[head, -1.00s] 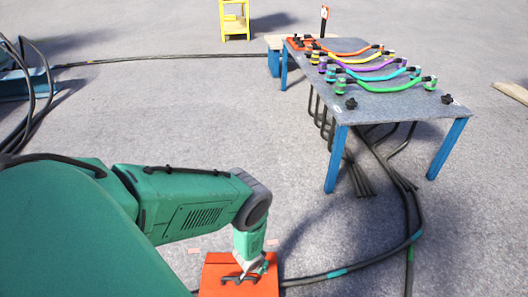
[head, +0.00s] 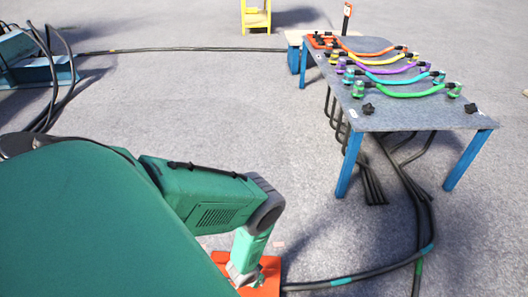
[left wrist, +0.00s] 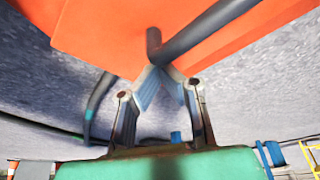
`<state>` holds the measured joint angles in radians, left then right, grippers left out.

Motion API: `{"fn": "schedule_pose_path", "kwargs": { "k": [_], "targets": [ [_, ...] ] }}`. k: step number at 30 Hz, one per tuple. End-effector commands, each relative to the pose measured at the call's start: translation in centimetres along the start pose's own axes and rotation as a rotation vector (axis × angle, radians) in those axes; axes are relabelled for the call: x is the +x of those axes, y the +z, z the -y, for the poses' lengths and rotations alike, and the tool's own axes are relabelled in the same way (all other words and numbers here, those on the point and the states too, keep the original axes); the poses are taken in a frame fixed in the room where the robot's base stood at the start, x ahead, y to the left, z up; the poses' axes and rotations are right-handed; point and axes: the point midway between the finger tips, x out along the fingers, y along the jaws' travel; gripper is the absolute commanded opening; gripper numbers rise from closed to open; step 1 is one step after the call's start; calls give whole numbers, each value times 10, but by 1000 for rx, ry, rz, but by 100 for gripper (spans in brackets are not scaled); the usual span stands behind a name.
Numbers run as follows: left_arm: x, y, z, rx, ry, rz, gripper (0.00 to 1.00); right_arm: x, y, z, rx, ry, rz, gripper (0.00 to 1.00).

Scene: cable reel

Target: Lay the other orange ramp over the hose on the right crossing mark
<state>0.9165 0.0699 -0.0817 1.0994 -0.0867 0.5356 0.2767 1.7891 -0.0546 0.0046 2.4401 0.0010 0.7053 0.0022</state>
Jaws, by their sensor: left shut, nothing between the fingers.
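An orange ramp (head: 266,277) lies on the floor at the bottom of the head view, partly hidden by my left arm. A dark hose (head: 375,271) with teal bands comes out at its right side. In the left wrist view the ramp's orange surface (left wrist: 100,30) fills the top, with a dark bar handle (left wrist: 205,30) across it. My left gripper (left wrist: 163,70) is shut and empty, its fingertips close by the handle's bent end; I cannot tell if they touch. In the head view the left gripper (head: 240,277) is over the ramp. My right gripper is not in view.
A blue-legged table (head: 400,118) with coloured hoses stands at the right. A yellow stand (head: 256,16) is at the back. Blue equipment (head: 30,70) with dark hoses is at left. The middle floor is clear.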

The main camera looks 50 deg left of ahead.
Motion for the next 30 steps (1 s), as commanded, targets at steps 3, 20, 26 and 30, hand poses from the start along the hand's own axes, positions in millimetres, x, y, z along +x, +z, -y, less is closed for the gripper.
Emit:
{"fn": "schedule_pose_path", "kwargs": {
  "k": [3, 20, 26, 30],
  "targets": [
    [-1, 13, 3, -1, -6, 20, 0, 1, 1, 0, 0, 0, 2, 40],
    [-16, 14, 2, -1, -6, 28, 0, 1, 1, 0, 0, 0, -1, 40],
    [-49, 10, 2, -1, -6, 20, 0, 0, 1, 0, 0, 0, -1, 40],
    [-75, 7, 1, -1, -6, 16, 0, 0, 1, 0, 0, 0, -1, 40]
  ]
}}
